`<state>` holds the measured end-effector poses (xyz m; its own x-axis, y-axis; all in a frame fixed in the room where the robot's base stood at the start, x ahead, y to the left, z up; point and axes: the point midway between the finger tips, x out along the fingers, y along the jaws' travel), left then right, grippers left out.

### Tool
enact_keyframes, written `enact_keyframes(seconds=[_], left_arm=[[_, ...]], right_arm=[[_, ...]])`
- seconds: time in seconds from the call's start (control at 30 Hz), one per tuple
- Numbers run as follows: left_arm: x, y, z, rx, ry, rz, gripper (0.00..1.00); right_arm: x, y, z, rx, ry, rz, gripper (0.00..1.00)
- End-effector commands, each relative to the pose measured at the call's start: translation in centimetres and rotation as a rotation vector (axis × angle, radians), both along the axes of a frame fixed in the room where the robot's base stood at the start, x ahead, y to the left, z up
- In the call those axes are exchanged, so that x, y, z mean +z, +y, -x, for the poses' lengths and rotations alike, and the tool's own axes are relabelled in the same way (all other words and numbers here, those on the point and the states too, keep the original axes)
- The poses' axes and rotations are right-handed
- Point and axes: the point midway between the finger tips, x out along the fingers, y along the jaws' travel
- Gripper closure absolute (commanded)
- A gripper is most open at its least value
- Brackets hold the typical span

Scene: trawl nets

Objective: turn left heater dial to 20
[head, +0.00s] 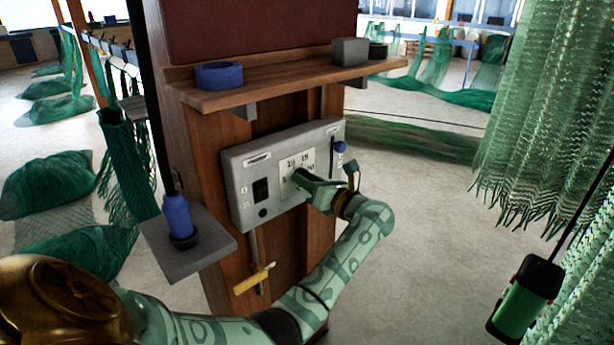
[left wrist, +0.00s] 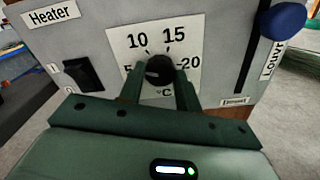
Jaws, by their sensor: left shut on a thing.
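The heater panel (head: 240,170) is a grey box on a wooden post, in the middle of the head view. The left wrist view shows its "Heater" label (left wrist: 52,14) and a white scale plate (left wrist: 120,40) marked 5, 10, 15 and 20 °C. The black round dial (left wrist: 160,69) sits at the plate's lower middle. A small pale mark shows on the dial's left side; its exact reading is hard to tell. My left gripper (left wrist: 160,88) is shut on the dial, one finger on each side. In the head view, my left gripper (head: 303,181) covers the dial.
A black rocker switch (left wrist: 82,74) is left of the dial; a blue-knobbed louvre slider (left wrist: 282,20) is right. Below the panel hangs a yellow-handled tool (head: 254,280). A wooden shelf (head: 290,77) juts out above.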

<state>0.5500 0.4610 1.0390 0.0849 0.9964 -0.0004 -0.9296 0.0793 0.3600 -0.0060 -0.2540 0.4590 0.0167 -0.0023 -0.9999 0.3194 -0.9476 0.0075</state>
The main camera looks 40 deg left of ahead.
Motion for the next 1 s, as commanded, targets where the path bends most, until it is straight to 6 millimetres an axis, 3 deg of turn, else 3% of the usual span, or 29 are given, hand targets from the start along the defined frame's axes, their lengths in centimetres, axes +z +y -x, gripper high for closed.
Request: enact_keyframes(seconds=[1.0], left_arm=[[0.4,-0.1,-0.1,-0.005,0.962,-0.082,0.89]], right_arm=[[6.7,0.3,-1.8,-0.002,-0.043,-0.003,0.64]])
